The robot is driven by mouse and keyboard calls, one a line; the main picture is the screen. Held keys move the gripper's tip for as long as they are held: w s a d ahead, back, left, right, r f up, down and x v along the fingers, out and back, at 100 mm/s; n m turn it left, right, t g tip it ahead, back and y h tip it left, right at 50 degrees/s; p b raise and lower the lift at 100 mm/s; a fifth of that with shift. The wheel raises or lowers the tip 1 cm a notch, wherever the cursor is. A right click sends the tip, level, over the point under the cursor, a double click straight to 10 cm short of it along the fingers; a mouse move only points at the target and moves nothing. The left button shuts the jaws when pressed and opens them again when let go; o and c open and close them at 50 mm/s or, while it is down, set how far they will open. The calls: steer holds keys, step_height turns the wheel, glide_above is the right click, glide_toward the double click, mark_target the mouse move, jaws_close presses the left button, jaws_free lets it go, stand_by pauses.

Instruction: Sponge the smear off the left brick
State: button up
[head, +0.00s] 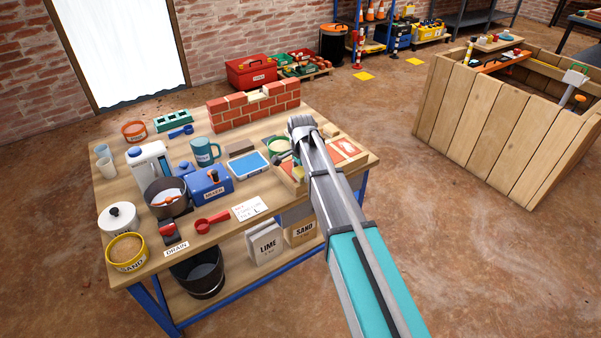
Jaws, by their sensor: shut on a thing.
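My gripper (289,157) is at the end of my arm, low over the right part of the workbench (217,247). My wrist and forearm cover most of it. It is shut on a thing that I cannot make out. Red brick surfaces (338,156) lie in a shallow wooden holder just right of my forearm, with a pale smear (349,147) on the right part. My arm hides the left part of this area, so I cannot tell how the left brick's face looks. No sponge can be made out.
A small brick wall (253,112) with a pale gap on top stands behind. A blue tray (248,165), blue mixer (210,187), teal mug (205,151) and dark pot (166,198) crowd the left. A wooden crate (497,130) stands right, across open floor.

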steer(key=shift+r+p, duration=3.05)
steer(key=shift+r+p, duration=1.5)
steer(key=shift+w+f, duration=0.1)
